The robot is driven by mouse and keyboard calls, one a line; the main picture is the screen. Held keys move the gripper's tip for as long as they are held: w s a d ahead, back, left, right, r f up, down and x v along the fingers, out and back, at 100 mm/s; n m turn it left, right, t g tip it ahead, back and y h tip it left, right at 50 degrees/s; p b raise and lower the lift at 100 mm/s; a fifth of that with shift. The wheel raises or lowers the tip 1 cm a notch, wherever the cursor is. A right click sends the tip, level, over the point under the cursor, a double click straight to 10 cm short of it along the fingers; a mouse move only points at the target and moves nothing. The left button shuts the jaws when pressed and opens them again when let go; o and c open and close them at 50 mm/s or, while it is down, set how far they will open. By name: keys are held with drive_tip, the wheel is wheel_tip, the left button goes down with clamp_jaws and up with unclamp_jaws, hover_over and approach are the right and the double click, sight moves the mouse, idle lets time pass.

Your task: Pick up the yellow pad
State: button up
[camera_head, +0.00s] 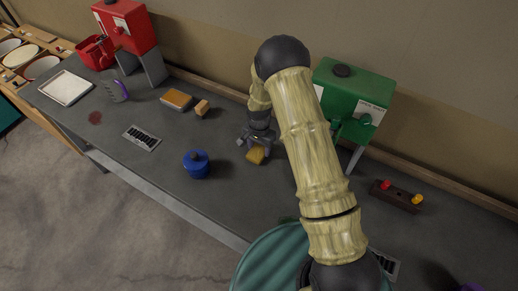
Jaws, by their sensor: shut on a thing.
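A yellow pad (255,156) is at my gripper (256,148), near the middle of the grey counter. My gripper is shut on this pad and partly covers it from above. I cannot tell whether the pad still touches the counter. A second small yellow-tan block (202,108) lies further left on the counter, beside an orange-topped flat block (177,99).
A blue lidded pot (196,165) stands left of my gripper. A green machine (352,100) stands at the back right, with a dark box with red and yellow knobs (397,196) near it. A red machine (126,27) and a white tray (66,88) are far left.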

sight(259, 150)
wheel_tip(259, 150, up, 10)
drive_tip(key=b, duration=0.2)
drive_tip(key=shift+f, duration=0.2)
idle(0.3)
drive_tip(key=shift+o, duration=1.3)
drive_tip(key=shift+c, duration=1)
